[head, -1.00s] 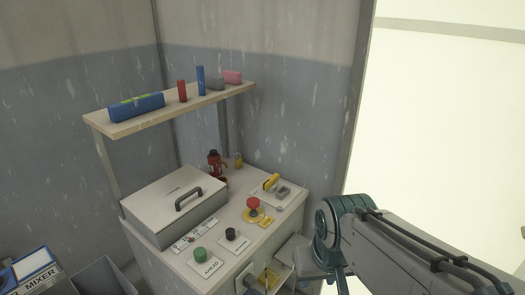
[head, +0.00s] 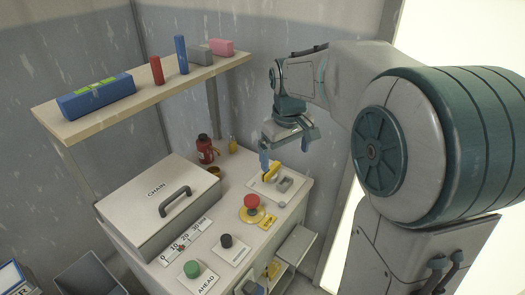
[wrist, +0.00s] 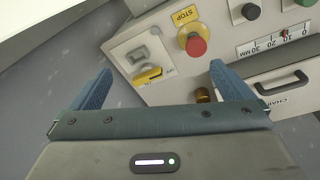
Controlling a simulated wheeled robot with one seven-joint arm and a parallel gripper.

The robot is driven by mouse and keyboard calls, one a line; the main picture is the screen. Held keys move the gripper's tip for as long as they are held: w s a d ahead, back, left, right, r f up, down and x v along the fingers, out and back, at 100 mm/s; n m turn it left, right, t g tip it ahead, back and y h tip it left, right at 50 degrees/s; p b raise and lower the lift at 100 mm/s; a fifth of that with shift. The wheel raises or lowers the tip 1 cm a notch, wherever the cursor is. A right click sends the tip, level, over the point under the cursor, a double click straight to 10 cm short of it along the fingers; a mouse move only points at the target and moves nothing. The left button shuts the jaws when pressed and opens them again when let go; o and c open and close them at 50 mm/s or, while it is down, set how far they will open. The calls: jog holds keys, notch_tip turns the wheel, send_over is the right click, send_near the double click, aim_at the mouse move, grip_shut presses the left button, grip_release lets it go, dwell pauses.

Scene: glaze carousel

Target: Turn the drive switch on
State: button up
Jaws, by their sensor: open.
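The drive switch is a yellow handle (head: 270,172) on a pale plate (head: 262,188) at the far right corner of the control desk. In the wrist view the yellow handle (wrist: 148,76) lies ahead, between and beyond my two blue fingers. My gripper (head: 270,160) is open and empty, above and close to the switch in the head view. I cannot tell from the head view whether a finger touches the handle; in the wrist view they look apart. The plate's lettering is too small to read for certain.
A red stop button (head: 252,201) on a yellow base sits nearby. Black (head: 226,240) and green (head: 192,268) buttons are at the front. A lidded chain box (head: 158,195) fills the desk's left. A shelf (head: 140,97) overhangs the back.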

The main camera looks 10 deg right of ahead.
jog(key=w+f+n, duration=0.2)
jog(key=w, duration=0.7)
jog(key=n+g, duration=0.1)
jog(key=n, duration=0.2)
send_near(271, 168)
notch_tip(271, 168, down, 10)
jog(key=shift+w+d+r+p, duration=0.1)
jog(key=shift+w+d+p, duration=0.05)
jog(key=shift+p, duration=0.3)
jog(key=c, duration=0.8)
jog(key=shift+m, duration=0.3)
